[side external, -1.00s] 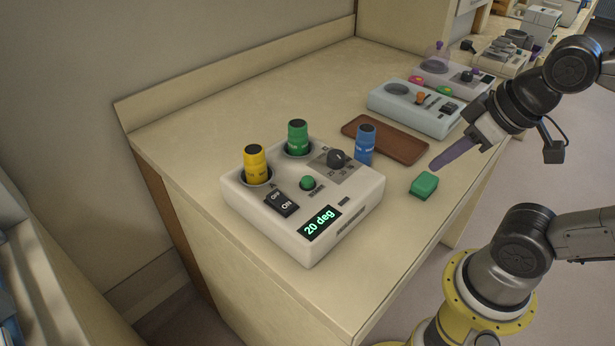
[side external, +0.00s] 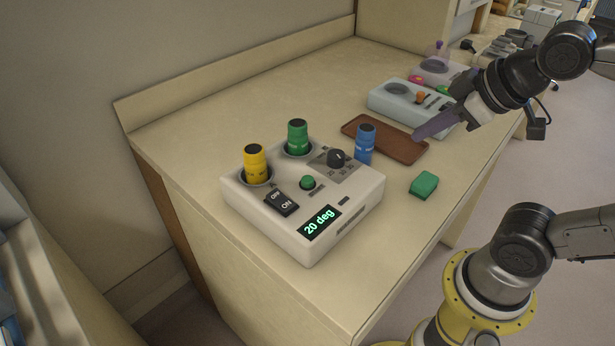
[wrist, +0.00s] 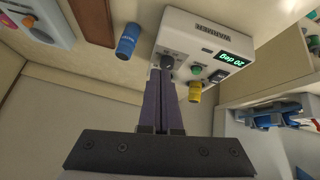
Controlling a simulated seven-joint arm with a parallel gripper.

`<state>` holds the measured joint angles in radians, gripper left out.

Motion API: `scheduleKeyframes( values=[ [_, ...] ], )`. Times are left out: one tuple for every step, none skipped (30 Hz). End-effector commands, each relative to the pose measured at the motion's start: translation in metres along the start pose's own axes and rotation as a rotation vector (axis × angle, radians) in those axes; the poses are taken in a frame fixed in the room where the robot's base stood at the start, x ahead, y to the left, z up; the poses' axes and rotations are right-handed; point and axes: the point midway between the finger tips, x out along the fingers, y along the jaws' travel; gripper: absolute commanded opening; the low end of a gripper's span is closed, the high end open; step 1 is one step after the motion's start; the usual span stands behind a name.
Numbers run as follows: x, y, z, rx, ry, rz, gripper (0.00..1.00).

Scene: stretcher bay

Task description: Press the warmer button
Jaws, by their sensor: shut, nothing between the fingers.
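The white warmer box (side external: 258,212) stands near the front of the bench. Its display (side external: 319,222) reads "20 deg". A round green button (side external: 308,183) sits on its top, beside a black ON/OFF rocker switch (side external: 281,202) and a dark dial (side external: 337,158). The button also shows in the wrist view (wrist: 196,71). A yellow-capped vial (side external: 256,163) and a green one (side external: 298,136) stand in its wells. My gripper (side external: 416,137) is shut and empty, up and to the right of the box, apart from it. Its purple fingers in the wrist view (wrist: 161,75) point towards the box.
A blue vial (side external: 366,144) stands on the bench behind the box. A green block (side external: 424,185) lies right of the box. A brown tray (side external: 395,150) and a pale blue device (side external: 385,98) are farther back. The bench left of the box is clear.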

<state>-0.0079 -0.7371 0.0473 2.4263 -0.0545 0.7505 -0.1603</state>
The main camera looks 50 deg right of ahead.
Motion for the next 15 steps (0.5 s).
scheduleKeyframes(
  values=[
    [0.004,0.002,-0.020,-0.077,0.036,0.010,0.00],
    [0.008,0.003,-0.033,-0.130,0.060,0.015,0.00],
    [0.013,0.002,-0.051,-0.204,0.092,0.021,0.00],
    [0.017,0.001,-0.063,-0.260,0.114,0.024,0.00],
    [0.022,-0.002,-0.076,-0.313,0.136,0.024,0.00],
    [0.028,-0.007,-0.092,-0.385,0.164,0.025,0.00],
    [0.034,-0.012,-0.102,-0.433,0.180,0.022,0.00],
    [0.039,-0.018,-0.112,-0.482,0.197,0.020,0.00],
    [0.047,-0.026,-0.123,-0.537,0.214,0.012,0.00],
    [0.053,-0.033,-0.129,-0.574,0.224,0.006,0.00],
    [0.058,-0.040,-0.135,-0.606,0.233,-0.002,0.00],
    [0.065,-0.048,-0.140,-0.642,0.239,-0.013,0.00],
    [0.070,-0.054,-0.142,-0.663,0.240,-0.022,0.00],
    [0.074,-0.060,-0.143,-0.680,0.239,-0.031,0.00],
    [0.079,-0.067,-0.142,-0.695,0.231,-0.043,0.00]
  ],
)
